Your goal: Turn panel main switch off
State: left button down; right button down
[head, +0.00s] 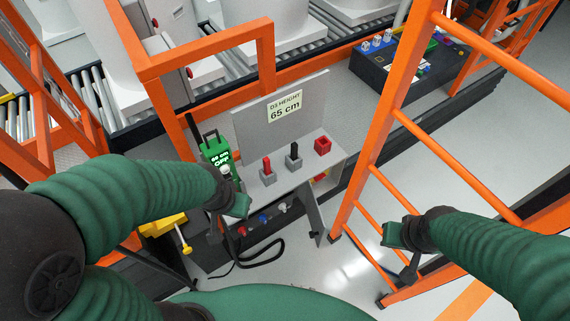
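A grey panel (254,191) with an upright back plate stands in the middle of the head view. It carries a red lever (267,165), a black lever (294,152) and a red block (322,145), each on its own base. I cannot tell which one is the main switch. My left gripper (227,214) is open and empty, just left of and in front of the panel, apart from the levers. My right gripper (400,252) is open and empty, well to the right of the panel, by the orange ladder.
A green handheld device (215,153) stands left of the panel. A sign (284,106) reads "D3 HEIGHT 65 cm". Orange ladder rails (384,130) rise on the right and an orange frame (210,45) behind. Coloured knobs (263,218) and a black cable (262,260) are below the panel.

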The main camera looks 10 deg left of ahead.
aim_at(322, 176)
jog(key=k+l+u, duration=0.1)
jog(key=l+u, duration=0.3)
jog(key=k+l+u, duration=0.1)
jog(key=u, duration=0.35)
jog(key=l, duration=0.1)
